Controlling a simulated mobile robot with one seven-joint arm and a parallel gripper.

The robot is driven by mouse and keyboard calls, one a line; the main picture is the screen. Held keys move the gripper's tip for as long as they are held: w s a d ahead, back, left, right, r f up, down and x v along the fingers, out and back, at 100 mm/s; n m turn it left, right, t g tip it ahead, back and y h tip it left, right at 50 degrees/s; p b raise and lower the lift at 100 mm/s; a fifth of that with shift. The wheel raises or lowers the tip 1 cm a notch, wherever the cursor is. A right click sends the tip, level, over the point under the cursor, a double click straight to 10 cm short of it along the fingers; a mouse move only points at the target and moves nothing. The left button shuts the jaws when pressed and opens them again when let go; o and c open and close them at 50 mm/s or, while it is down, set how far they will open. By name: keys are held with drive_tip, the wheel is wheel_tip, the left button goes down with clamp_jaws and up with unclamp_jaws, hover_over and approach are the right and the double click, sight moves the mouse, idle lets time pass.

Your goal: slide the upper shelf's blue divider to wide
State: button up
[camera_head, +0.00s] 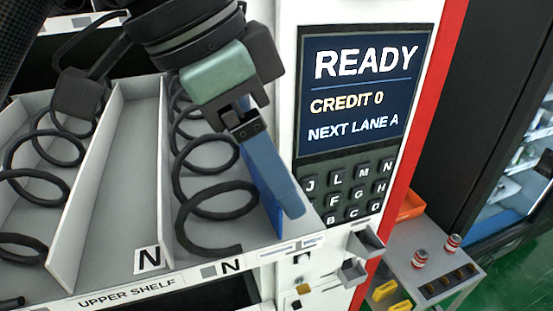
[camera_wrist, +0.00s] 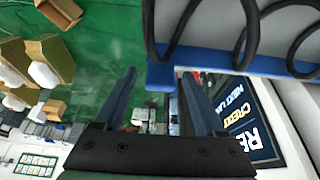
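The blue divider (camera_head: 265,198) stands at the right end of the upper shelf (camera_head: 130,288), between a black coil (camera_head: 215,215) and the white machine wall. In the wrist view it is a blue bar (camera_wrist: 235,62) across the upper right, with a short tab at its left end. My gripper (camera_head: 290,208) reaches down beside the divider, and one blue finger overlaps it in the head view. In the wrist view both fingers are apart, and the tab appears between or just beyond the tips. I cannot tell whether they touch it. "N" labels show on the shelf front.
White dividers (camera_head: 90,185) and more coils fill the shelf's left part. The display panel (camera_head: 365,90) reads READY, CREDIT 0, NEXT LANE A, above a keypad (camera_head: 350,187). A side table (camera_head: 440,245) with small cans stands to the right.

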clamp_jaws()
drive_tip(key=shift+d, duration=0.15)
idle(1.1)
